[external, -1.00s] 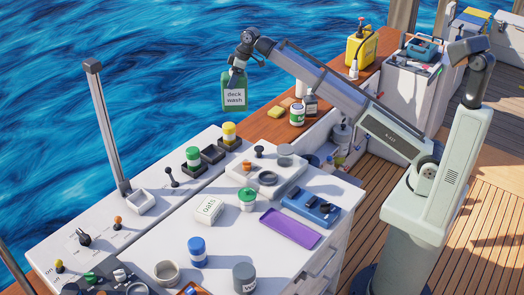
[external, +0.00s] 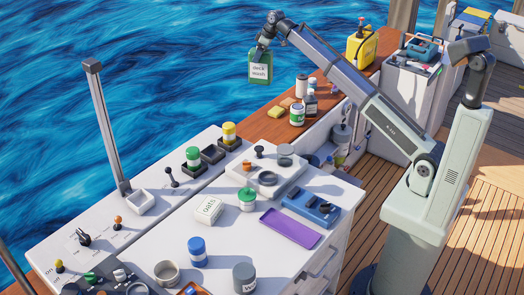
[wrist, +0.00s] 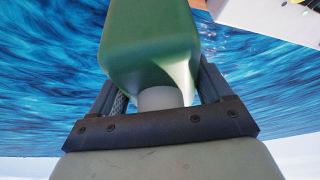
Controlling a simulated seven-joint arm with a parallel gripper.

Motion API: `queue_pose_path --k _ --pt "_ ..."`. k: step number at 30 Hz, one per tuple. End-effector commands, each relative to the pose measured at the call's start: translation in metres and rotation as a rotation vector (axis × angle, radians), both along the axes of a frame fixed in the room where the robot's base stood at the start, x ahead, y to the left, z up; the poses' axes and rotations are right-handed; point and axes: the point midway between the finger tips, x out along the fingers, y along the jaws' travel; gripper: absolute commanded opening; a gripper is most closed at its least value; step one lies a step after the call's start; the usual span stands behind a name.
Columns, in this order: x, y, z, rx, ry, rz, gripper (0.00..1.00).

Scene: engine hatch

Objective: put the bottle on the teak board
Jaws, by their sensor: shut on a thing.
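The green deck wash bottle (external: 260,68) hangs roughly upright from my gripper (external: 265,43), its label facing the camera in the external view. My gripper is shut on its neck end. In the wrist view the green bottle (wrist: 150,40) fills the upper middle, with its pale neck between the fingers of my gripper (wrist: 158,97). The bottle is in the air against the water, apart from any surface. A reddish-brown wooden board (external: 268,126) runs along the water side, to the right of and below the bottle in the picture.
The brown board carries a yellow sponge (external: 283,106), a white-and-green can (external: 297,115), a dark bottle (external: 311,104) and a yellow jug (external: 361,47). The white counter (external: 225,240) in front holds several jars, a purple tray (external: 289,228) and a tall post (external: 108,125).

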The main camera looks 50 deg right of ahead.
Motion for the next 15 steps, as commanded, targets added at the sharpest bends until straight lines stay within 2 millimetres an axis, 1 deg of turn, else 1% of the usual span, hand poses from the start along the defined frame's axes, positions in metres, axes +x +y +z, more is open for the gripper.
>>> queue_pose_path --k 2,3,8,11,15 --pt "0.002 -0.009 0.001 0.001 -0.003 -0.01 0.0" --pt "0.001 -0.01 -0.002 0.001 -0.002 -0.012 0.0" --pt "0.0 -0.009 -0.021 0.001 -0.002 -0.009 0.0" --pt "0.0 -0.009 -0.034 0.001 -0.001 -0.009 0.0" --pt "-0.001 -0.009 -0.059 0.001 0.0 -0.009 0.0"
